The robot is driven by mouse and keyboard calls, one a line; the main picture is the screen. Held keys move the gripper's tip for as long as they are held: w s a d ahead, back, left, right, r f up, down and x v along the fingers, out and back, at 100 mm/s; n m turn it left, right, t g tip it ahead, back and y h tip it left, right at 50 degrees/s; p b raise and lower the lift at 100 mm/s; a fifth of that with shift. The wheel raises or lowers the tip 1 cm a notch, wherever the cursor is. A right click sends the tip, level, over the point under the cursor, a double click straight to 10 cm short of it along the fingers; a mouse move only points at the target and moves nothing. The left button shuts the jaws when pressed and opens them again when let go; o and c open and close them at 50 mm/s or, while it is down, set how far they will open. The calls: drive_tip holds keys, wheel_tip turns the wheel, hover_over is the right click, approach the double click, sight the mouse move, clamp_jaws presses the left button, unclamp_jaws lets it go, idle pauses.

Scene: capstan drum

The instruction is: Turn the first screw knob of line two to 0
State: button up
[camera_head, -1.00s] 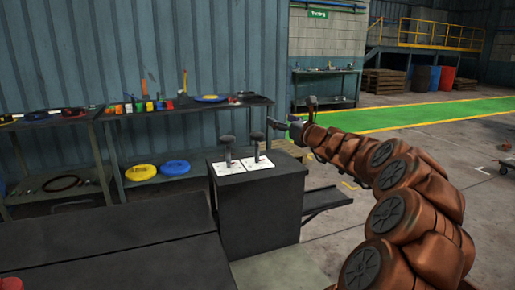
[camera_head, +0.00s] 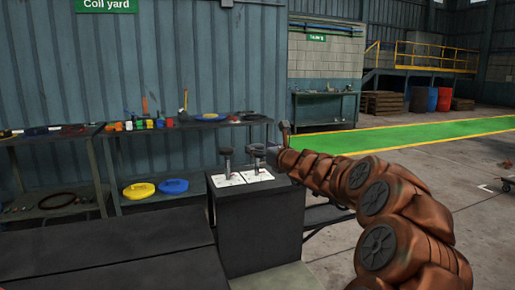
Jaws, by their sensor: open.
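Two dark knobs on upright stems stand on white plates on top of a dark pedestal (camera_head: 255,228). The left knob (camera_head: 226,153) is fully visible on its plate (camera_head: 229,181). The right knob (camera_head: 256,151) stands on its own plate (camera_head: 262,174). My gripper (camera_head: 276,150) is at the end of my copper-coloured arm, right beside the right knob and at about its height. It is open, but its fingers are small and dark here, and I cannot tell whether they touch the knob. Markings on the plates are too small to read.
Dark flat surfaces (camera_head: 120,250) lie in front and to the left of the pedestal. A shelf bench (camera_head: 100,165) with tools, a yellow disc (camera_head: 139,190) and a blue disc (camera_head: 173,186) stands behind. Open floor (camera_head: 470,210) lies to the right.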

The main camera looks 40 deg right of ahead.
drive_tip(key=shift+w, duration=1.2)
drive_tip(key=shift+c, duration=0.3)
drive_tip(key=c, duration=1)
drive_tip(key=shift+d, duration=0.2)
drive_tip(key=shift+c, duration=0.5)
drive_tip(key=shift+a, duration=0.15)
drive_tip(key=shift+r+p, duration=0.15)
drive_tip(key=shift+p, duration=0.3)
drive_tip(key=shift+r+y+p, duration=0.1)
drive_tip(key=shift+y+p, duration=0.2)
drive_tip(key=shift+p, duration=0.55)
